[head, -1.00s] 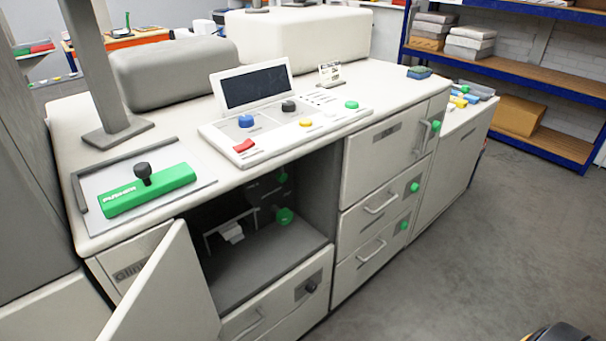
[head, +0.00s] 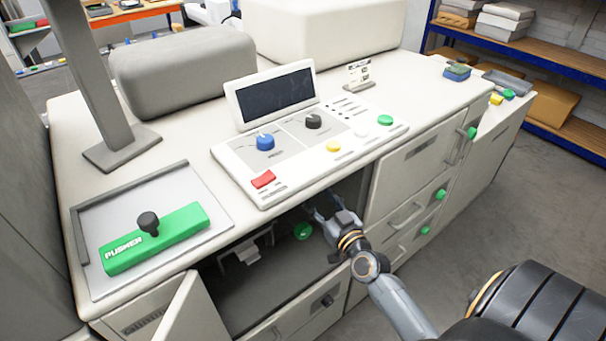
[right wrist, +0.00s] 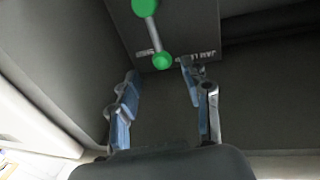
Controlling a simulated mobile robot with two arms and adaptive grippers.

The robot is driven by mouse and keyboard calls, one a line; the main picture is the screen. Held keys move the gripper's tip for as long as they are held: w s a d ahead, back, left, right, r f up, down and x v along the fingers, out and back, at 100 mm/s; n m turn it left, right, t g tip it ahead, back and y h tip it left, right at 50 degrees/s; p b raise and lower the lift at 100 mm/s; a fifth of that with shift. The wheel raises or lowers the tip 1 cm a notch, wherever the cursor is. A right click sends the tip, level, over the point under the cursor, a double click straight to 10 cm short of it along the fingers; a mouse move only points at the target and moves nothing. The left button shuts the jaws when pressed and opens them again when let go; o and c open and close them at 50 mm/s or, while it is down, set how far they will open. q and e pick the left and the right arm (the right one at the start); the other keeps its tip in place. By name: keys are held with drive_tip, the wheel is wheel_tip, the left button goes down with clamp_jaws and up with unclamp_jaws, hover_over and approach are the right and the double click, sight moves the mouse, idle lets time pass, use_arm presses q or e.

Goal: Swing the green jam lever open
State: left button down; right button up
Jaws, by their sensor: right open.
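The green jam lever shows in the right wrist view as a grey rod with a larger green knob (right wrist: 145,7) at the top edge and a smaller green end (right wrist: 162,60). Lettering reading "JAM" is beside it. In the head view one green end (head: 303,231) shows inside the open lower bay; the rest is hidden. My right gripper (head: 318,207) reaches into the bay, just right of that green end. In the right wrist view its fingers (right wrist: 160,72) are apart and empty, with the smaller green end beyond the gap. My left gripper is not in view.
The bay's open door (head: 195,318) stands out at lower left. The control panel (head: 310,135) overhangs above the bay. Drawers with green knobs (head: 440,194) are to its right. A green pusher bar (head: 157,238) lies on the top. A grey-white bracket (head: 248,251) is inside the bay.

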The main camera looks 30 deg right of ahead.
drive_tip(key=w, duration=0.3)
drive_tip(key=w+d, duration=0.1)
drive_tip(key=w, duration=0.5)
drive_tip(key=shift+w+d+f, duration=0.15)
drive_tip(key=shift+w, duration=0.15)
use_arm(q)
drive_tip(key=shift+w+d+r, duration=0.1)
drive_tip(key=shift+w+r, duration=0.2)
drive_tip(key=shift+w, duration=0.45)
use_arm(e)
clamp_jaws()
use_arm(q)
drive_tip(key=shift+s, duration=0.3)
